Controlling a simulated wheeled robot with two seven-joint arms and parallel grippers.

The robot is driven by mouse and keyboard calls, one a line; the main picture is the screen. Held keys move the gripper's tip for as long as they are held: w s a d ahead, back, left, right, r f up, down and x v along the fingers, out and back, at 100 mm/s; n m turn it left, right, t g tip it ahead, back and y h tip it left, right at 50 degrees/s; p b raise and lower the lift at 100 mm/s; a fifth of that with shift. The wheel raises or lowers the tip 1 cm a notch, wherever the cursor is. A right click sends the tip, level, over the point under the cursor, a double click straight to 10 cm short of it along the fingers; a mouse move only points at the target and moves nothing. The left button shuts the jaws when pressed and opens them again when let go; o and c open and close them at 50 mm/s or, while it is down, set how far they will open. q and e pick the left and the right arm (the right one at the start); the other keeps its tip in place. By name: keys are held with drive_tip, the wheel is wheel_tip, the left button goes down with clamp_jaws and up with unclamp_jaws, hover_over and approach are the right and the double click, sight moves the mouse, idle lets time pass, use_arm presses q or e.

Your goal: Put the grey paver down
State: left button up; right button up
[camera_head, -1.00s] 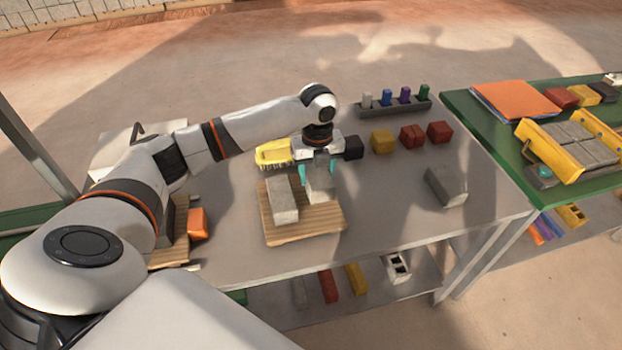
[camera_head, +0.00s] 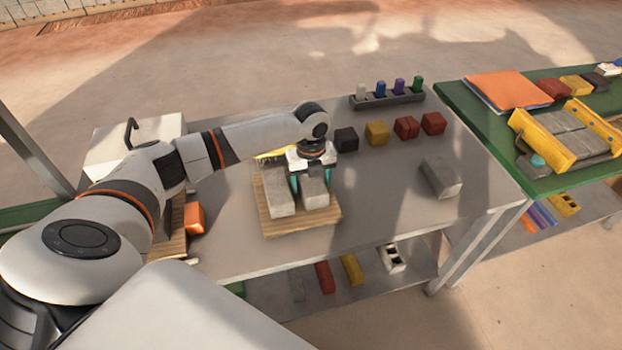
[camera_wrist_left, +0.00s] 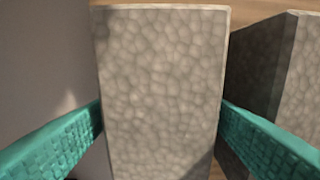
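The grey paver (camera_head: 315,195) lies on the wooden pallet (camera_head: 270,232), to the right of a second grey paver (camera_head: 281,198). A narrow gap parts the two. My left gripper (camera_head: 311,179) points down over the grey paver, with one teal finger on each side. In the left wrist view the paver's top (camera_wrist_left: 160,95) lies between the fingers, which meet its side edges and look shut on it. The fingertips are hidden below its top. The second paver also shows at the right there (camera_wrist_left: 285,75). My right gripper is not in view.
A loose grey block (camera_head: 440,178) lies at the table's right. Black (camera_head: 346,139), yellow (camera_head: 376,133) and red (camera_head: 433,123) blocks line the back, near a peg rack (camera_head: 388,101). An orange block (camera_head: 195,219) is at left. The middle right of the table is clear.

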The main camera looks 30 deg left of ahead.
use_arm(q)
drive_tip(key=shift+o, duration=0.3)
drive_tip(key=shift+r, duration=0.1)
drive_tip(key=shift+r, duration=0.3)
wheel_tip(320, 180, up, 12)
drive_tip(key=b, duration=0.1)
drive_tip(key=shift+f, duration=0.25)
